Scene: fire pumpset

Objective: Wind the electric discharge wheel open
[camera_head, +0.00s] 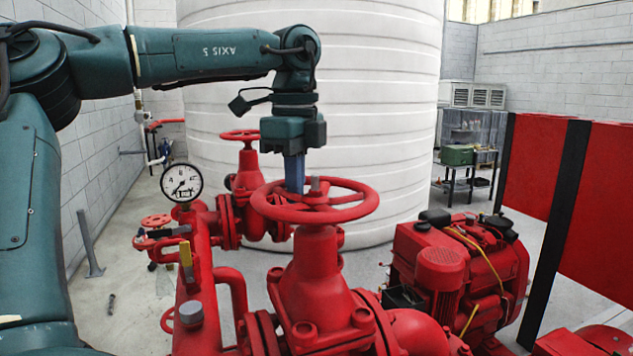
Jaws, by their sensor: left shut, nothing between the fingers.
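A red handwheel (345,208) lies level on top of a large red gate valve (317,275) in the middle of the head view. My left gripper (294,190) points straight down over it. Its blue-grey fingers are together, with nothing between them. The fingertips reach down at the wheel's left far part, inside or just behind the rim; I cannot tell whether they touch a spoke or the rim. My right gripper is not in view.
A pressure gauge (182,183) stands left of the wheel. A second, smaller red handwheel (240,136) is behind it. A red engine (455,262) sits to the right, and a big white tank (385,110) stands behind. Red panels (598,190) border the right side.

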